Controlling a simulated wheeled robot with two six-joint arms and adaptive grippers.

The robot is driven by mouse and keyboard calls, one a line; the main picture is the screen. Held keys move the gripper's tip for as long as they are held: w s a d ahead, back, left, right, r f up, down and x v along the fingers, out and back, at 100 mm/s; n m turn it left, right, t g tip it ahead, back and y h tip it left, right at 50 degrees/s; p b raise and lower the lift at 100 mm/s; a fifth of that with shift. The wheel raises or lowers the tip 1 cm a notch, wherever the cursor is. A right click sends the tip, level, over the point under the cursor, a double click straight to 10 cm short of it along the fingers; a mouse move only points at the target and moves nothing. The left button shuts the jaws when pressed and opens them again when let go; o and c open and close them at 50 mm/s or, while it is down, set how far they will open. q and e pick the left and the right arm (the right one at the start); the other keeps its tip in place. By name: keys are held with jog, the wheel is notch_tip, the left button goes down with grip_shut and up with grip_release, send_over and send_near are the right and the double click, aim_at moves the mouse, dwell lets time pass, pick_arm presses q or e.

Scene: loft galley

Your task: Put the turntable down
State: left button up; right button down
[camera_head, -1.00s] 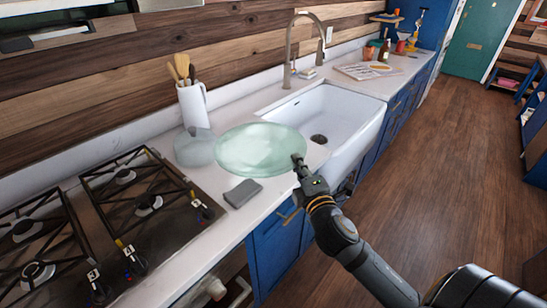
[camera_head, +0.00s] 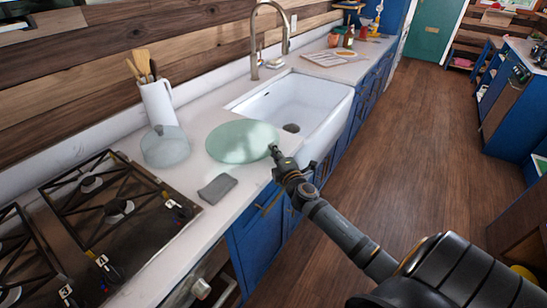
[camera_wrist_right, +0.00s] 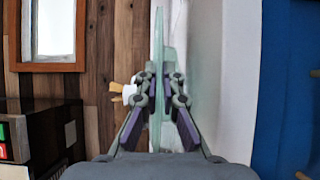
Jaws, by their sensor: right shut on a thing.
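The turntable is a round, pale green glass plate (camera_head: 240,142), held level over the counter between the stove and the sink. In the right wrist view it shows edge-on as a thin upright strip (camera_wrist_right: 158,60) between the fingers. My right gripper (camera_head: 274,152) is shut on its near right rim; the fingers also show in the wrist view (camera_wrist_right: 158,95). Whether the plate touches the counter or hangs just above it I cannot tell. My left gripper is not in view.
A clear glass cover (camera_head: 165,147) stands left of the plate, by a white utensil jug (camera_head: 158,104). A grey sponge-like block (camera_head: 217,188) lies in front. The gas stove (camera_head: 105,215) is at left, the white sink (camera_head: 300,105) behind right. Some white counter (camera_head: 190,205) is bare.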

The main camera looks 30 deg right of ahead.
notch_tip(320, 180, down, 2)
jog(key=shift+a, duration=0.1)
jog(key=shift+r, duration=0.1)
jog(key=c, duration=1.5)
grip_release()
jog(key=shift+s, duration=0.1)
